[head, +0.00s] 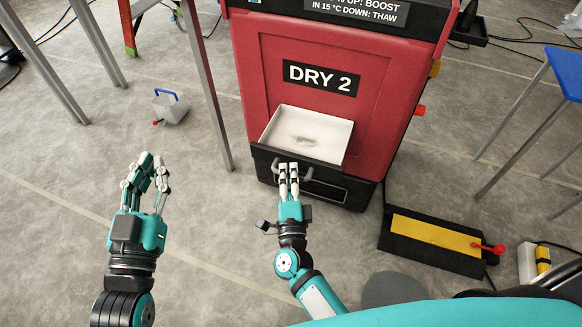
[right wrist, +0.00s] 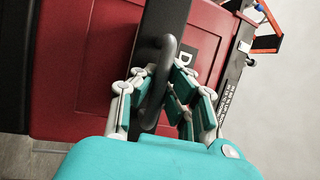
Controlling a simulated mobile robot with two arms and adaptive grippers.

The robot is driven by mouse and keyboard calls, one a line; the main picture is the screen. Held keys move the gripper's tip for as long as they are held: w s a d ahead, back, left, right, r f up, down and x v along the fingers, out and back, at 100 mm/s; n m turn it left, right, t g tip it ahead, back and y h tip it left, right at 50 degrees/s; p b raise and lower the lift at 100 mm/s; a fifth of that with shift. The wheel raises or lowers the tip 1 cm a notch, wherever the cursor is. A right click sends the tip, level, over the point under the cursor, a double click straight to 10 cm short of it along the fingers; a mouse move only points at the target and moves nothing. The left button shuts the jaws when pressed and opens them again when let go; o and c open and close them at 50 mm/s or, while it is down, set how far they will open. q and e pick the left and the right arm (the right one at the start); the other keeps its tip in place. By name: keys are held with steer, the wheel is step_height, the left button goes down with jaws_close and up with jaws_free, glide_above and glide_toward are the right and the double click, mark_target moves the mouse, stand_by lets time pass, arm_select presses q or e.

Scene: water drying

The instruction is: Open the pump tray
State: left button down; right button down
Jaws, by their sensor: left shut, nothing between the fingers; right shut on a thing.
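The red machine (head: 375,100) has a "DRY 2" label. Low on its front is the tray, with a white inside (head: 325,128) seen from above and a grey wet-looking patch in it. Below the white inside is a black front (head: 330,189) with a grey handle (head: 305,174). My right gripper (head: 289,180) is shut on this handle. In the right wrist view the dark handle loop (right wrist: 167,75) passes between the fingers of my right gripper (right wrist: 166,100). My left gripper (head: 147,178) is shut and empty, off to the left, apart from the machine.
A black and yellow foot pedal (head: 425,232) lies on the floor to the right. A blue-topped table (head: 567,72) stands at the right. A metal leg (head: 205,85) rises left of the machine. A small box with a blue handle (head: 170,107) is behind my left gripper.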

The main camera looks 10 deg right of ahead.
steer(key=shift+f, duration=0.2)
steer(key=c, duration=1.3)
jaws_free()
steer(key=shift+r, duration=0.1)
steer(key=shift+c, duration=0.2)
steer(key=v, duration=1.2)
